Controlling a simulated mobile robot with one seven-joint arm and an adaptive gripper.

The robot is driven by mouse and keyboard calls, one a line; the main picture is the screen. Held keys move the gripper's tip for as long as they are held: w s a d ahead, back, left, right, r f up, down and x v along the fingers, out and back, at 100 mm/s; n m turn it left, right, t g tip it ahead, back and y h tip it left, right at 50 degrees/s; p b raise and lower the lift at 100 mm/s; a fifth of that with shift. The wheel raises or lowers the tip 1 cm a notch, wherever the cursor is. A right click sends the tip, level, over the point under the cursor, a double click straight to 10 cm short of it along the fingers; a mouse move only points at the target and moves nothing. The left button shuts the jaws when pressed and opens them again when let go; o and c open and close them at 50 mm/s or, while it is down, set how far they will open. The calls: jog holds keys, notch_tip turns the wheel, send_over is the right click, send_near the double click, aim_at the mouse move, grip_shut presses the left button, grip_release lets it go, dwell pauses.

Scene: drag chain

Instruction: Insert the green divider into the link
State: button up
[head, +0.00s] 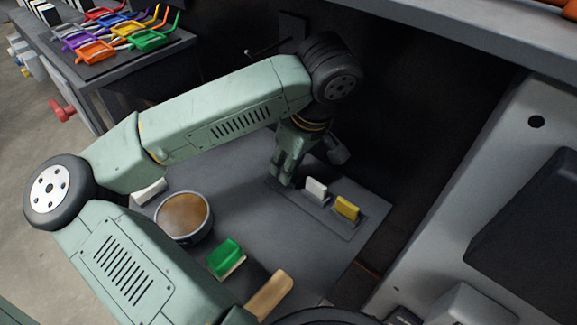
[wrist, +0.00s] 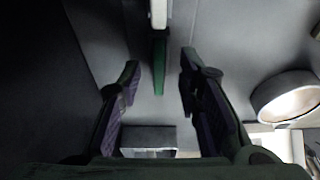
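In the wrist view a thin green divider (wrist: 159,66) stands between the two fingertips of my gripper (wrist: 160,67), with a gap on each side. A white divider (wrist: 158,14) is in line just beyond it. In the head view my gripper (head: 285,172) points down at the left end of a low dark strip (head: 332,219), which I take to be the link. The white divider (head: 315,187) and a yellow divider (head: 347,207) stand along it. The green divider is hidden behind my gripper there, so how deep it sits cannot be told.
A round bowl (head: 184,216) with brown contents, a green-topped block (head: 225,256) and a wooden handle (head: 270,294) lie nearer on the table (head: 243,177). A white block (head: 150,190) is at the left edge. A grey wall machine (head: 480,190) stands right.

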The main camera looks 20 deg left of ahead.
jog(key=shift+f, duration=0.4)
jog(key=shift+w, duration=0.1)
jog(key=shift+c, duration=0.2)
grip_shut()
jog(key=shift+r, duration=0.1)
